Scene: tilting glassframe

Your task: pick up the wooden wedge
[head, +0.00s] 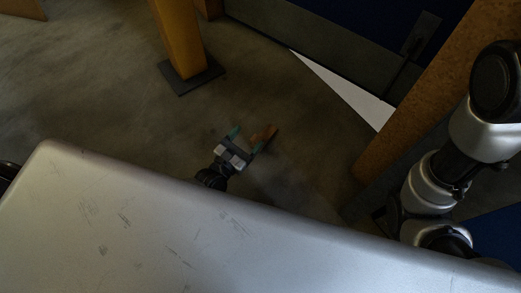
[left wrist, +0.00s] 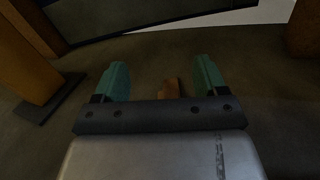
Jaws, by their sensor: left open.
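The wooden wedge (head: 271,133) is a small orange-brown block low over or on the floor, by the tips of my left gripper (head: 251,135). It also shows in the left wrist view (left wrist: 173,87), between the two green fingers and nearer the right one, partly hidden behind the dark gripper bar. My left gripper is open, with a gap on each side of the wedge in the wrist view. I cannot tell whether a finger touches it. My right gripper is not in view; only links of my right arm show at the right.
A yellow-orange post (head: 179,40) stands on a dark base plate (head: 190,76) at the back. A thick brown post (head: 420,100) and a dark-framed blue panel (head: 350,25) stand at the right, with a white sliver (head: 345,93) below. The floor (head: 90,85) at left is clear.

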